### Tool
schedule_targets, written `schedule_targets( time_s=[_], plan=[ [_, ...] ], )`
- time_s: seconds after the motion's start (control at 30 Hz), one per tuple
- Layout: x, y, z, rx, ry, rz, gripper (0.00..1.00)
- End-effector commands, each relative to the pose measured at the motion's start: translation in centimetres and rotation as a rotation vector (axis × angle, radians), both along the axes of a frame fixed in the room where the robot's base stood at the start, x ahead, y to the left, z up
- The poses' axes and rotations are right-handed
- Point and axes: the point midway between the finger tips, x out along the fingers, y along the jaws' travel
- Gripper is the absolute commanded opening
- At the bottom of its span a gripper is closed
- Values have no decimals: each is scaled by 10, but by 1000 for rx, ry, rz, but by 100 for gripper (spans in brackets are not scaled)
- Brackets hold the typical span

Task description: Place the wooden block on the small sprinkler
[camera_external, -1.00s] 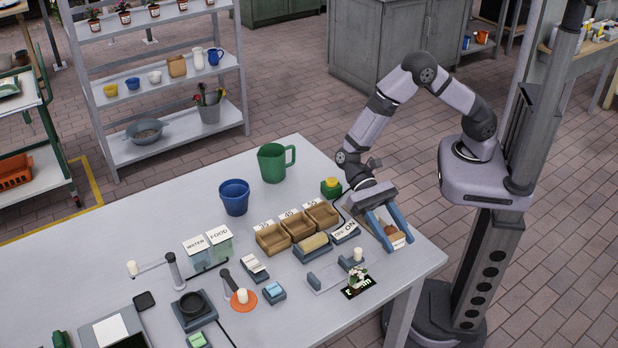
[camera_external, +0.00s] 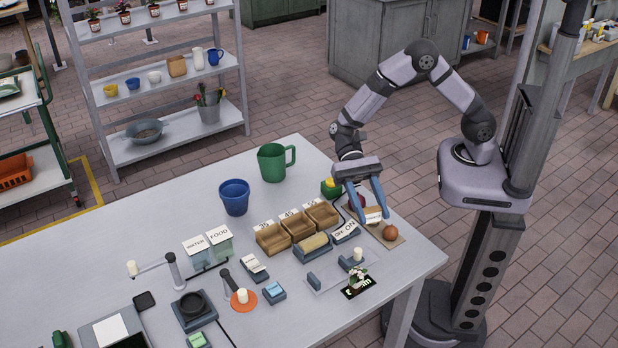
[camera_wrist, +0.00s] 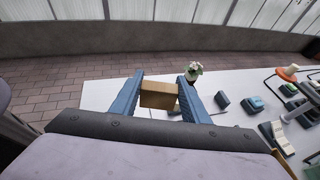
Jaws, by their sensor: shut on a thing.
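My gripper (camera_external: 374,216) is shut on the wooden block (camera_wrist: 158,95), which spans between the two blue fingers in the wrist view. In the external view the block (camera_external: 373,212) shows as a small pale and brown piece between the fingers, over the left part of a tan board. A small green object with a yellow top (camera_external: 331,188) stands just left of my gripper. I cannot tell for sure which thing is the small sprinkler.
A brown ball (camera_external: 389,233) lies on the tan board (camera_external: 398,241). Small cardboard bins (camera_external: 273,238) stand to the left. A green jug (camera_external: 272,164) and a blue pot (camera_external: 234,198) stand behind. A small white-flowered plant (camera_external: 358,280) is near the front edge.

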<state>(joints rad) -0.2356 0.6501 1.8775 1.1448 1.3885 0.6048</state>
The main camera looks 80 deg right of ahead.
Motion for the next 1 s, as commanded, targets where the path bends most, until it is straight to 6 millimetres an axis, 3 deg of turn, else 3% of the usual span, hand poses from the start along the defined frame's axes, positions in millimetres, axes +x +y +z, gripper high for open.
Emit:
schedule_targets(
  time_s=[0.1, 0.3, 0.53, 0.63, 0.73, 1.0],
  plan=[
    [42, -42, 1, 1, -4, -136, 20],
    [100, -119, 9, 0, -4, -341, 20],
    [134, -190, 27, 0, -5, -483, 20],
    [140, -206, 38, -1, -6, -504, 20],
    [139, -205, 56, -1, -6, -481, 20],
    [129, -202, 60, 0, 0, -484, 20]
  ],
)
